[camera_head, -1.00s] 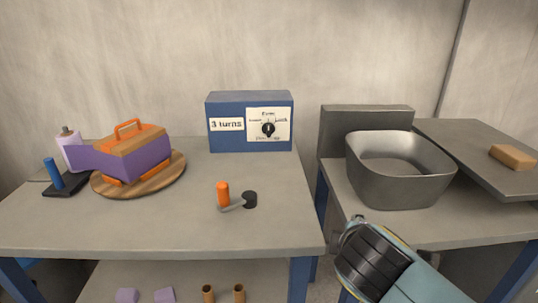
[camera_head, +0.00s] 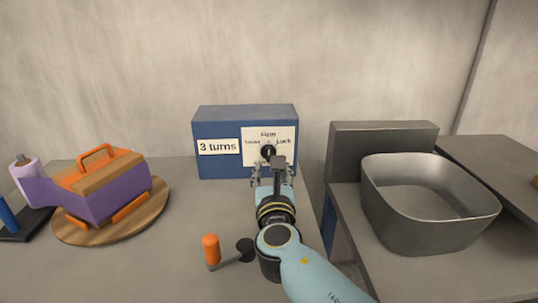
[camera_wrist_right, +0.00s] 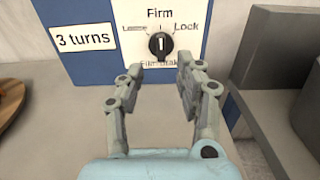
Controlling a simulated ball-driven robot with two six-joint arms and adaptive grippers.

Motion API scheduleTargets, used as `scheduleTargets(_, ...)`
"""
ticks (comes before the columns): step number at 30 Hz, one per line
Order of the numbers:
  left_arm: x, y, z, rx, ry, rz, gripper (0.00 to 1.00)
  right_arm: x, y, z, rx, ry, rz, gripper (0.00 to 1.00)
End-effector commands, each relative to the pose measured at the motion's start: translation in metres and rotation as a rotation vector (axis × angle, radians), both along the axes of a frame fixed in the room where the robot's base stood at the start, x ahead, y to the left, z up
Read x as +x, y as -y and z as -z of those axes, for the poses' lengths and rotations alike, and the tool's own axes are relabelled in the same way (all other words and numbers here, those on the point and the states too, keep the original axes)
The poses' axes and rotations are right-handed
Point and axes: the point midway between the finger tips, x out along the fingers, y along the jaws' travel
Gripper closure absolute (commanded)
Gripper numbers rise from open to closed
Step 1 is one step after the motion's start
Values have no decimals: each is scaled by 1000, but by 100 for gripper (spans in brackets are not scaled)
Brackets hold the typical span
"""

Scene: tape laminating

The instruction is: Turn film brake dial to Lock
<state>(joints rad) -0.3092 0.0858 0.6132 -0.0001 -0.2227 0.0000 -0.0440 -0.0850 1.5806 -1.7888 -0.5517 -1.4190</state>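The film brake dial (camera_wrist_right: 160,45) is a black round knob with a white pointer line, on a white plate on the front of a blue box (camera_head: 213,170). The plate reads Loose on the left, Firm at the top and Lock on the right. In the right wrist view the pointer stands upright, toward Firm. My right gripper (camera_wrist_right: 158,75) is open, its two fingers spread below and to either side of the dial, with nothing between them. In the head view the right gripper (camera_head: 270,178) partly covers the plate's lower part. My left gripper is not in view.
A crank with an orange handle (camera_head: 211,249) stands on the table near my right forearm. A purple and orange device (camera_head: 110,195) sits on a round wooden board (camera_head: 75,233) at left. A grey metal basin (camera_head: 425,220) stands at right.

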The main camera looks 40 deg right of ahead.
Motion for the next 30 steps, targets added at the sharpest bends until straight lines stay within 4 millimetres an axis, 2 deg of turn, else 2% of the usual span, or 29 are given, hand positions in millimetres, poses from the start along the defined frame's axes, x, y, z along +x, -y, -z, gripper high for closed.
scheduleTargets(4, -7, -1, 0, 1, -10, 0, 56, 27, 17, 0, -1, 1, 1, 64)
scheduleTargets(9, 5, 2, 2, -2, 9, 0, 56, 47, 30, 0, 2, 1, 2, 64)
scheduleTargets(15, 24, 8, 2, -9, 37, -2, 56, 56, 35, 0, 3, 1, 3, 64)
scheduleTargets(21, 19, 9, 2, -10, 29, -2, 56, 56, 35, 0, 4, 1, 3, 64)
scheduleTargets(23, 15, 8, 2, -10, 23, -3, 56, 56, 35, 0, 4, 1, 3, 70)
scheduleTargets(30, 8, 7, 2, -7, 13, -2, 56, 56, 35, 0, 4, 1, 3, 100)
